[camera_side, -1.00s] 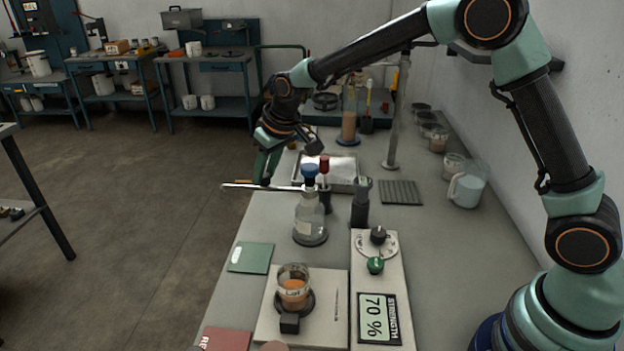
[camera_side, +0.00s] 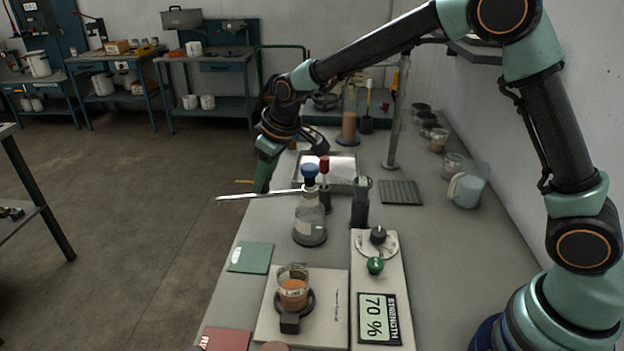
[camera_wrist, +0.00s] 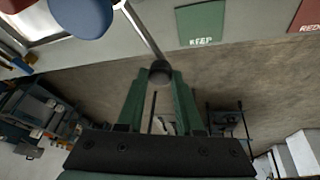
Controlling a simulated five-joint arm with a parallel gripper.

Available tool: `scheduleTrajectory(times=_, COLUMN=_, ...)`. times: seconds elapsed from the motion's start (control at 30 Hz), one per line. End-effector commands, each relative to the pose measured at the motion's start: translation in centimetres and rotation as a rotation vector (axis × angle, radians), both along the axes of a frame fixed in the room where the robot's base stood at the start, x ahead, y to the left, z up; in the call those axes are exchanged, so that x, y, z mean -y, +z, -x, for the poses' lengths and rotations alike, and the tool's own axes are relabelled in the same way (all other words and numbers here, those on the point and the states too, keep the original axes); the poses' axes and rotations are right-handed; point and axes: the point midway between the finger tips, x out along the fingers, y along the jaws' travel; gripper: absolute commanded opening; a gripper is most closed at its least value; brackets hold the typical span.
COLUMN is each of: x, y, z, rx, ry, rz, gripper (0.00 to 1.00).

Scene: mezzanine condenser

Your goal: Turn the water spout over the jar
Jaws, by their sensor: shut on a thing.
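The water spout (camera_side: 284,192) is a thin metal tube that runs left from the blue cap (camera_side: 310,171) of a clear bottle (camera_side: 309,226). Its free end hangs past the bench's left edge. The jar (camera_side: 293,291), a clear glass with orange-brown contents, stands nearer the camera on a pale base, not under the tube. My gripper (camera_side: 262,188) is shut on the spout, left of the bottle. In the wrist view the tube (camera_wrist: 143,35) comes down to a dark round end (camera_wrist: 160,73) at my green fingertips. The exact contact is partly hidden.
A red-topped dropper bottle (camera_side: 324,182) and a dark cylinder (camera_side: 360,205) stand right of the bottle. A panel with a dial and a 70 % strength display (camera_side: 378,319) lies right of the jar. A green card (camera_side: 251,258) lies flat to the left.

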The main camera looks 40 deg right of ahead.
Motion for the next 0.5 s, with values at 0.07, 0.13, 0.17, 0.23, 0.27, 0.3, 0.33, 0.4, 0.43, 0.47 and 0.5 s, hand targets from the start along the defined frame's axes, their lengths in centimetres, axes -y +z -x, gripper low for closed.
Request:
scheduleTrajectory(times=0.07, x=0.17, y=-0.08, z=0.14, rx=-0.005, ry=0.004, rz=0.004, gripper=0.0)
scheduleTrajectory(times=0.13, x=0.18, y=-0.1, z=0.14, rx=-0.006, ry=0.003, rz=0.004, gripper=0.0)
scheduleTrajectory(times=0.17, x=0.2, y=-0.11, z=0.14, rx=-0.006, ry=0.002, rz=0.004, gripper=0.0)
scheduleTrajectory(times=0.23, x=0.22, y=-0.12, z=0.14, rx=-0.007, ry=0.002, rz=0.004, gripper=0.0)
scheduleTrajectory(times=0.27, x=0.22, y=-0.13, z=0.14, rx=-0.007, ry=0.001, rz=0.004, gripper=0.39)
scheduleTrajectory(times=0.3, x=0.23, y=-0.13, z=0.14, rx=-0.007, ry=0.001, rz=0.004, gripper=0.54)
scheduleTrajectory(times=0.33, x=0.22, y=-0.13, z=0.13, rx=-0.006, ry=0.001, rz=0.004, gripper=0.64)
scheduleTrajectory(times=0.4, x=0.2, y=-0.12, z=0.11, rx=-0.005, ry=0.001, rz=0.003, gripper=0.64)
scheduleTrajectory(times=0.43, x=0.18, y=-0.12, z=0.11, rx=-0.005, ry=0.001, rz=0.003, gripper=0.64)
scheduleTrajectory(times=0.47, x=0.17, y=-0.11, z=0.1, rx=-0.005, ry=0.001, rz=0.003, gripper=0.64)
scheduleTrajectory(times=0.5, x=0.15, y=-0.11, z=0.09, rx=-0.004, ry=0.001, rz=0.003, gripper=0.64)
